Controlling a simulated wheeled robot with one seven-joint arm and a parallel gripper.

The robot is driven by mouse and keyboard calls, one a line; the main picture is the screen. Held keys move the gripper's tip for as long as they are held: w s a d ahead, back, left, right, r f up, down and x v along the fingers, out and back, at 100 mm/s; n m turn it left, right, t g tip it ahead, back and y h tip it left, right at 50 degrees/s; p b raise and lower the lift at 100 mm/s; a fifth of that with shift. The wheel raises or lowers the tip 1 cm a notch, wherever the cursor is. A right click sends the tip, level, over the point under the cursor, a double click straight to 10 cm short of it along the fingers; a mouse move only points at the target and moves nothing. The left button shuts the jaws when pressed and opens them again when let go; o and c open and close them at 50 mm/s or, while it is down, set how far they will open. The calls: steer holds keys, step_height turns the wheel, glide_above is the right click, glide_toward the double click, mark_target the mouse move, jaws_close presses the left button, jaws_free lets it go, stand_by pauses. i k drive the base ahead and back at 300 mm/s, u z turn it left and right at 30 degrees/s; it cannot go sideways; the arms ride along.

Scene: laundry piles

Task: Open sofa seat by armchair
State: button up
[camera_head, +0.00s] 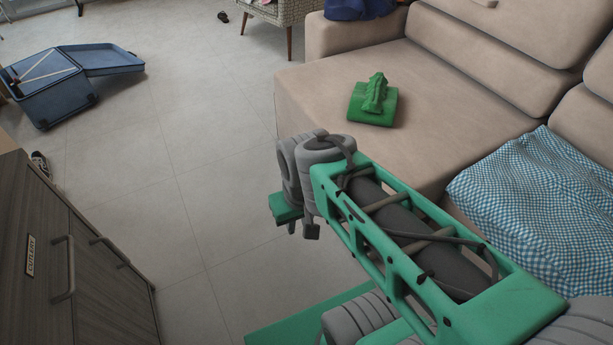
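The beige sofa's left seat (440,105) is the seat nearest the patterned armchair (272,14), which stands at the top of the view. The seat reaches forward past the front of the sofa's left armrest (345,38). Its near front edge is partly hidden behind my arm. My gripper (301,231) hangs over the floor just in front of this seat, at the end of my green and grey arm. It appears apart from the seat. Its fingers are small and partly hidden, so I cannot tell whether they are open or shut.
A green folded cloth with a green figure (376,94) lies on the seat. A blue checked blanket (540,205) covers the right seat. An open blue suitcase (58,88) is on the floor at left. A grey cabinet (50,215) stands near left. The middle floor is clear.

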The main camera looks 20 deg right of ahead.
mark_target(446, 121)
steer(key=u, duration=0.55)
steer(key=i, duration=1)
steer(key=u, duration=0.05)
